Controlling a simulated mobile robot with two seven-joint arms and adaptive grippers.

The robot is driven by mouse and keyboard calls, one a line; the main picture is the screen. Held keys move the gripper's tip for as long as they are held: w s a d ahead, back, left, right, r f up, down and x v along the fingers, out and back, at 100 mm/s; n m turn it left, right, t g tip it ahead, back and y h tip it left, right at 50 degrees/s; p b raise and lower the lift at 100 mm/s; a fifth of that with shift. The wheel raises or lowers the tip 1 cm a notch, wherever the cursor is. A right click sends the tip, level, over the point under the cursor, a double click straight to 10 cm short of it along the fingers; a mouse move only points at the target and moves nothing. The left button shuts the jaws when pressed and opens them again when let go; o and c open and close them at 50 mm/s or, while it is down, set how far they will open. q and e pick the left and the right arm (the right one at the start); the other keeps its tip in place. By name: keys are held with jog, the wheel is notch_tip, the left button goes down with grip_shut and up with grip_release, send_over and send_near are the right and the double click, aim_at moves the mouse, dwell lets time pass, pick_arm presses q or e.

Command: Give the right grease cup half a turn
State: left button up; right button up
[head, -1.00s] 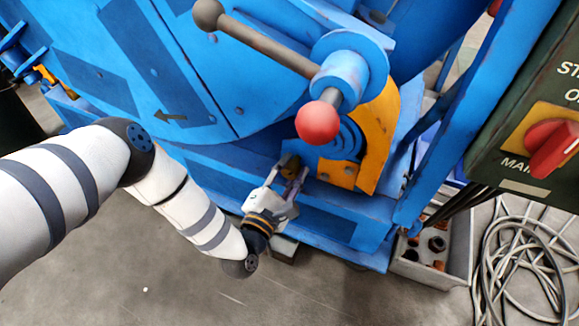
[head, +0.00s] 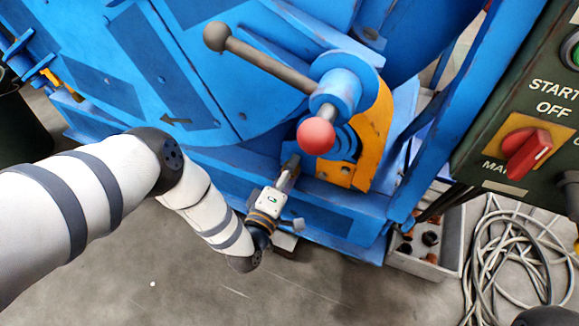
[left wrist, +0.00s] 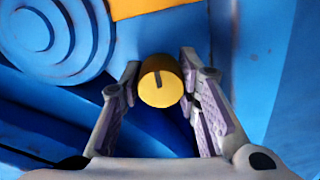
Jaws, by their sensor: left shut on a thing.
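The right grease cup (left wrist: 160,82) is a small yellow, round-faced cup with a dark mark at the top of its rim in the left wrist view. It sits between the two fingers of my left gripper (head: 290,170), which is shut on it. In the head view, the gripper reaches the blue machine's lower front beside the orange bracket, and its fingers mostly hide the cup. My right gripper is not in view.
A lever with a red knob (head: 316,136) juts out above the gripper. An orange bracket (head: 372,135) is just right of it. A control panel (head: 530,120) stands at the right. A grey bin (head: 450,245) and coiled cable (head: 500,255) lie on the floor.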

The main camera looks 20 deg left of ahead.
pick_arm(q)
jog(key=m+p, duration=0.1)
jog(key=m, duration=0.4)
jog(key=shift+m, duration=0.3)
jog(key=m+p, duration=0.1)
jog(key=m, duration=0.8)
jog(key=shift+m+p, duration=0.35)
jog(key=shift+m, duration=0.05)
jog(key=m, duration=0.4)
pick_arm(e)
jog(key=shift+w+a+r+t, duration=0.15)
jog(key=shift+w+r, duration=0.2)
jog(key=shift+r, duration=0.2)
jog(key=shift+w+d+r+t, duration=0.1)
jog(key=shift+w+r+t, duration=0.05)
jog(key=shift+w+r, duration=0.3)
pick_arm(q)
jog(key=shift+m, duration=0.3)
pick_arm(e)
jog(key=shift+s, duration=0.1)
pick_arm(q)
jog(key=o, duration=1.2)
jog(key=shift+r, duration=0.1)
